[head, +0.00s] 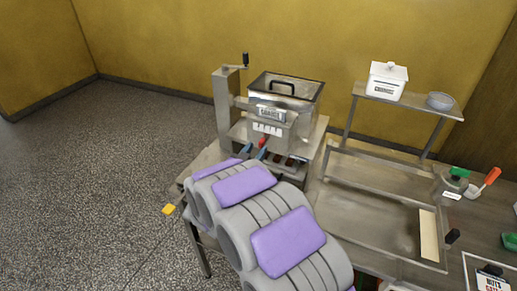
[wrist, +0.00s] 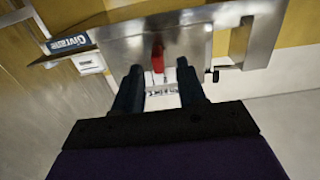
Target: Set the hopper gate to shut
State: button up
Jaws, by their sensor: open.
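A red lever (head: 263,142), which looks like the gate handle, sticks out below the front label. In the wrist view the red lever (wrist: 157,58) shows between and just beyond my fingertips. My gripper (head: 254,151) is open at the machine's front; its two dark blue fingers also show in the wrist view (wrist: 159,72). I cannot tell whether either finger touches the lever. The gate itself is hidden.
A metal tray (head: 375,225) lies right of my arm. A shelf (head: 405,100) behind it holds a white lidded box (head: 386,81) and a grey bowl (head: 439,101). A yellow block (head: 169,209) is at the bench's left edge.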

aim_at(259, 146)
jog(key=shift+x, duration=1.55)
grip_shut()
